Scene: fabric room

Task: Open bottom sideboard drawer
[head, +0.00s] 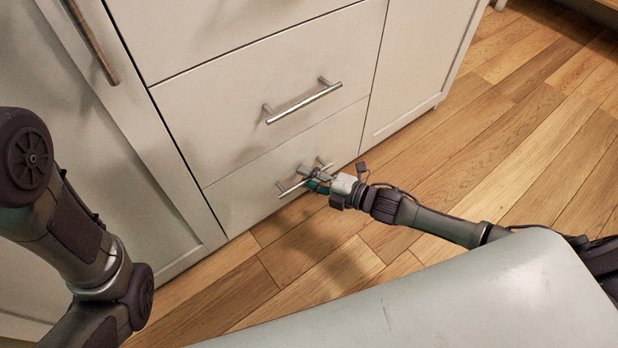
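The white sideboard fills the upper left of the head view. Its bottom drawer (238,201) looks flush with the front. The bottom drawer's metal bar handle (287,190) shows at both ends, with its middle hidden by my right gripper (312,175). The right gripper's fingers are at this handle, coming from the right; whether they are closed around the bar is too small to tell. My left arm is at the left edge, and its gripper is out of the picture.
A drawer with a bar handle (303,102) sits above the bottom drawer. Cabinet doors flank the drawers, the left one with a long handle (92,42). The wooden floor (300,255) in front of the sideboard is clear.

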